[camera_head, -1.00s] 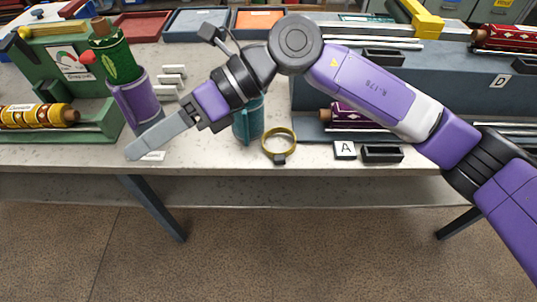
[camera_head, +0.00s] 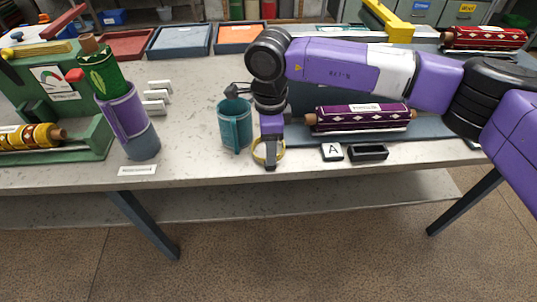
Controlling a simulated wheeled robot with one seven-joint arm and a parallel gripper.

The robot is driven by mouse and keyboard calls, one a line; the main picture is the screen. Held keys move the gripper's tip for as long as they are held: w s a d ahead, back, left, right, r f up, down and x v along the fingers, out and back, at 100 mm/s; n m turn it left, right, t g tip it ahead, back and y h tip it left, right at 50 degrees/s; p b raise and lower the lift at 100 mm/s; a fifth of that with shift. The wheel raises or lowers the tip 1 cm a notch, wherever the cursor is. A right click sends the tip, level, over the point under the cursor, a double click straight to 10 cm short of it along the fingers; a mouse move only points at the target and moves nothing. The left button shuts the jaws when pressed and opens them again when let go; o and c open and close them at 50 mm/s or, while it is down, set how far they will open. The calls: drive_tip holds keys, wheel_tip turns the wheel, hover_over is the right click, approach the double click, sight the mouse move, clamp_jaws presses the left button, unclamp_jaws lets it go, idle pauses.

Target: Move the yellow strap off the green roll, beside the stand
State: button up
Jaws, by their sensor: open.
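The green roll (camera_head: 103,80) stands tilted in a purple and grey upright stand (camera_head: 125,115) at the left. The yellow strap (camera_head: 258,154) is a ring on the bench, apart from the roll and stand, just right of a teal cup (camera_head: 234,125). My gripper (camera_head: 269,160) is open and points down at the strap, covering its middle. Only the strap's left and right sides show. I cannot tell whether the fingers touch it.
A purple roll (camera_head: 362,117) lies on a rack at right, behind an "A" tile (camera_head: 332,151) and a black tray (camera_head: 369,152). White blocks (camera_head: 157,96) stand right of the stand. A label card (camera_head: 137,171) lies before it. Bench between stand and cup is clear.

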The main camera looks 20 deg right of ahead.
wheel_tip(320, 180, down, 5)
drive_tip(key=shift+d+p, duration=0.1)
drive_tip(key=shift+p, duration=0.3)
drive_tip(key=shift+c, duration=0.4)
clamp_jaws()
